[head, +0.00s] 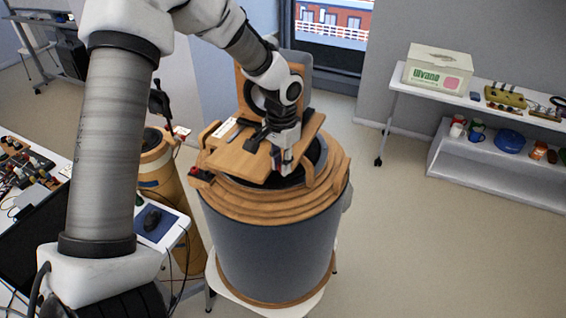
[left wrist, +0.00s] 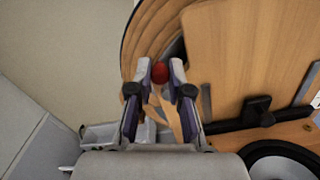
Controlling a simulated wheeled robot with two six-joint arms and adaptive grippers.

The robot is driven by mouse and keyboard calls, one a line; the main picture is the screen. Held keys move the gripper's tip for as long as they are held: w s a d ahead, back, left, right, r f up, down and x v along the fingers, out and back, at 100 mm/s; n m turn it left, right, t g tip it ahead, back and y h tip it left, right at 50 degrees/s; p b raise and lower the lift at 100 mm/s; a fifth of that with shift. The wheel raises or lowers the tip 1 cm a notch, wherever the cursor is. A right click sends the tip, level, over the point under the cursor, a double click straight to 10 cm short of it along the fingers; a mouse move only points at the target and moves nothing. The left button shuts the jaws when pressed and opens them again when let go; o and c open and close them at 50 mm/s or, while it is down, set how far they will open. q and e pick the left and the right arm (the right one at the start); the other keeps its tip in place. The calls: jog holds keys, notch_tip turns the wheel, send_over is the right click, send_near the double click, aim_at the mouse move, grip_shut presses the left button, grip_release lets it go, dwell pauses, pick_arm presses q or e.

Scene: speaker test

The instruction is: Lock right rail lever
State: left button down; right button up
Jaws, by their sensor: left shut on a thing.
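A large dark drum-shaped speaker test chamber (head: 262,245) with a stepped wooden top ring stands in the middle of the head view. A wooden board (head: 236,158) with black fittings lies across its top. My left gripper (head: 284,166) is over the right part of the board. In the left wrist view, my left gripper (left wrist: 160,73) is shut on the red knob (left wrist: 160,71) of the lever, between its two fingertips. The rest of this lever is mostly hidden by the gripper. Another red-knobbed part (head: 194,171) sits at the board's left end. My right gripper is out of view.
A white shelf unit (head: 490,82) with a box (head: 437,70) stands at the right. A cluttered table and a smaller wooden cylinder (head: 160,165) stand at the left. The floor right of the chamber is clear.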

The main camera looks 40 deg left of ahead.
pick_arm(q)
jog(key=shift+w+r, duration=0.1)
jog(key=shift+r, duration=0.05)
jog(key=c, duration=1.1)
grip_release()
notch_tip(320, 180, up, 12)
jog(key=shift+f, duration=0.1)
